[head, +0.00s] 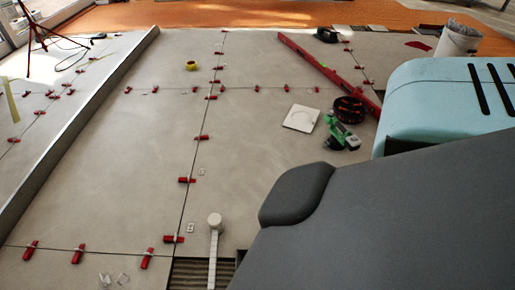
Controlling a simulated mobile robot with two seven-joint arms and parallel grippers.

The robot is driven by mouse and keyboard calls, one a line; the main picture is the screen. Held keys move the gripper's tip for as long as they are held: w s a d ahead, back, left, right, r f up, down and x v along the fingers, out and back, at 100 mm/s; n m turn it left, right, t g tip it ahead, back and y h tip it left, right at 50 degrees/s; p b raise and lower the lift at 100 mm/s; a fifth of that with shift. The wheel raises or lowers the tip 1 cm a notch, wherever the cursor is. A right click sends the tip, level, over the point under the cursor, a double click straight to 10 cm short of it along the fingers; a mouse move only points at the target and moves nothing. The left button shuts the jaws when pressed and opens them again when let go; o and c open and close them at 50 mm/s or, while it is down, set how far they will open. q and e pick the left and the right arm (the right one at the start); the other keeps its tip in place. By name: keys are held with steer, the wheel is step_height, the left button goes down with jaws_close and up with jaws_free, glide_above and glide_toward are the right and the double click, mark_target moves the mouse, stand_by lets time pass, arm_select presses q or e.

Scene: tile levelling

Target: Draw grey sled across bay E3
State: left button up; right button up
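I cannot make out a grey sled in the head view, and no bay label is readable. A strip of ridged, dark bed (190,273) without tile shows at the bottom edge; I cannot tell whether it is bay E3. A white mallet (215,221) lies at its upper edge, its pale handle reaching down over the strip. Large grey tiles (120,180) surround it, with red wedges (173,239) in clips along the joints. Neither gripper is in view. Large dark grey and light blue shapes hide the lower right.
A green tool (341,134), black bowl of red pieces (349,107) and white square (301,118) lie right of centre. A long red bar (325,70) lies behind them. A long metal profile (85,117) runs along the left. A white bucket (458,40) stands back right.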

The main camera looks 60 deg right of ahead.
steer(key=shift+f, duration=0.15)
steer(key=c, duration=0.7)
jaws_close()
